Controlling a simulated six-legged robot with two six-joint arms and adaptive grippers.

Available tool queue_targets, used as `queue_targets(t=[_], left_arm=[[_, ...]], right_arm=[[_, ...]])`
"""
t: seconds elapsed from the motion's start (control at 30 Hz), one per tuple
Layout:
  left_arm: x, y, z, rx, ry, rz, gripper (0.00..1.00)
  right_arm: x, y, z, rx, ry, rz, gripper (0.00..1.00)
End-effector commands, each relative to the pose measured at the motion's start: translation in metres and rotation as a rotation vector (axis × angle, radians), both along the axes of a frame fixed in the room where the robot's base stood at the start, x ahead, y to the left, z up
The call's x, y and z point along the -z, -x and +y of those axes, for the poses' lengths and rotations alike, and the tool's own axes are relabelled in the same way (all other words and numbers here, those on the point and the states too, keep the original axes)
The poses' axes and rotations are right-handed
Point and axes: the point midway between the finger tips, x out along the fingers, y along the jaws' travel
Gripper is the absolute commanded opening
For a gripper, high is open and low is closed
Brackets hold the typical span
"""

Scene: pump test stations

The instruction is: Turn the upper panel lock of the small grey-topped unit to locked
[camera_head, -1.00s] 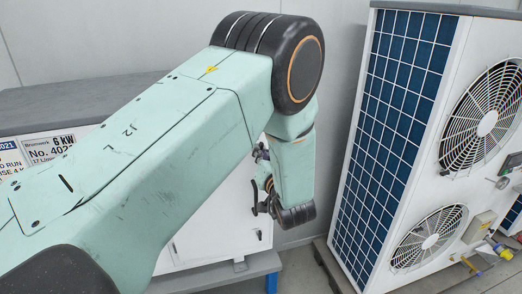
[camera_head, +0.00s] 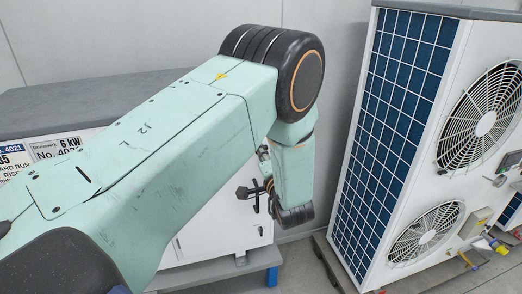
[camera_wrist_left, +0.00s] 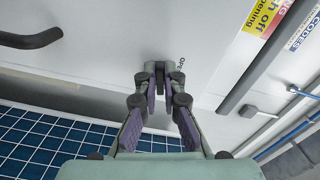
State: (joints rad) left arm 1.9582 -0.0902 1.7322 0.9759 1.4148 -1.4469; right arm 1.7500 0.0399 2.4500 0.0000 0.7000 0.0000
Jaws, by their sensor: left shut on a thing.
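The small grey-topped unit (camera_head: 215,225) is white and stands behind my left arm, which hides much of its front. My left gripper (camera_head: 258,188) is at the unit's front near its right end, seen small and partly covered by my wrist. In the left wrist view the gripper's fingers (camera_wrist_left: 160,92) close around a small dark panel lock (camera_wrist_left: 160,68) on the white panel. Small dark lettering is printed beside the lock; I cannot read the lock's position surely. My right gripper is not in view.
A tall white unit (camera_head: 450,60) with a blue grille and two fans stands to the right, with a floor gap between. In the wrist view a dark curved handle (camera_wrist_left: 30,40) is at upper left, and a dark bar (camera_wrist_left: 262,62) and blue cable (camera_wrist_left: 285,132) at right.

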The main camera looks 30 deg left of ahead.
Motion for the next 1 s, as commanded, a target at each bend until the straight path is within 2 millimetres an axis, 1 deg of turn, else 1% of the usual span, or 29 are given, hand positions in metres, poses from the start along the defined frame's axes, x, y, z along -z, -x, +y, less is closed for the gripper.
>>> queue_targets(t=[0.03,0.2,0.43,1.0], left_arm=[[-0.0053,-0.003,-0.0018,0.006,-0.028,0.017,0.0],[-0.0049,-0.0028,-0.0019,0.007,-0.097,0.1,0.0],[-0.0043,-0.0028,-0.002,0.007,-0.154,0.17,0.0],[-0.0032,-0.0026,-0.0022,0.007,-0.178,0.2,0.0]], right_arm=[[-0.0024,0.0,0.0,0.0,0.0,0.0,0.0],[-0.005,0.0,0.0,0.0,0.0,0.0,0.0],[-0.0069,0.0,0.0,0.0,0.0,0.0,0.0],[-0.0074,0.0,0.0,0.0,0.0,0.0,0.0]])
